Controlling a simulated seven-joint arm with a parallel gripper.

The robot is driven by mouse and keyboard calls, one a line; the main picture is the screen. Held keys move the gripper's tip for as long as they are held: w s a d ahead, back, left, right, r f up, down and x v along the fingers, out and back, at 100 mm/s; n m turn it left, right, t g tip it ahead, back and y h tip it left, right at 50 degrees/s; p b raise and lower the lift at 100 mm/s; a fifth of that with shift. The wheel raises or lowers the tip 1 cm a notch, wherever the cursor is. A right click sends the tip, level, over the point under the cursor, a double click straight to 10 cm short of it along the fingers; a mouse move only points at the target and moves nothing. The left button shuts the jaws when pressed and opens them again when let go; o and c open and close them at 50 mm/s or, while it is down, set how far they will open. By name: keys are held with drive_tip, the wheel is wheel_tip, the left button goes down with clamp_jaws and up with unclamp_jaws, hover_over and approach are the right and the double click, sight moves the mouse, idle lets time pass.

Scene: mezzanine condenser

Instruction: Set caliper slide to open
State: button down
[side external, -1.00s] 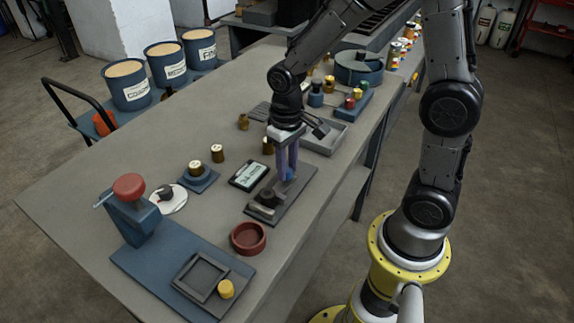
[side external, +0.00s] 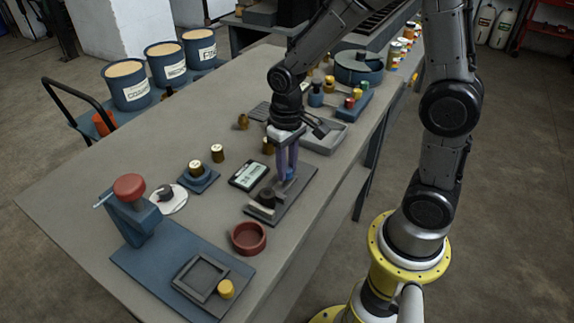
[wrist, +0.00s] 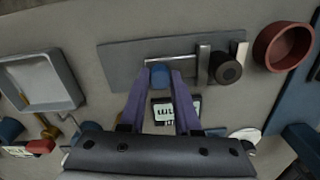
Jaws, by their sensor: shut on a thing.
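The caliper has a grey base plate (side external: 300,200), also in the wrist view (wrist: 120,62), with a metal rail along it. Its slide carries a blue knob (wrist: 160,75), which shows small between the fingers in the side view (side external: 290,173). My gripper (wrist: 161,72) points down over the plate and is shut on the blue knob. A pale upright jaw (wrist: 203,65) stands on the rail side of a dark round piece (wrist: 228,69); another pale jaw (wrist: 240,54) is on its far side. A digital readout (side external: 249,175) lies beside the plate; its digits are too small to read surely.
A red round dish (side external: 248,238) sits near the plate's front end. A blue press stand (side external: 142,222) is at the front left. A grey tray (side external: 325,137) lies behind my gripper. Small brass pieces (side external: 217,153) stand to the left. Bare bench lies at left.

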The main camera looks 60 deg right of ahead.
drive_tip(key=shift+w+d+r, duration=0.1)
drive_tip(key=shift+d, duration=1.45)
drive_tip(key=c, duration=0.6)
unclamp_jaws()
wheel_tip(320, 180, up, 14)
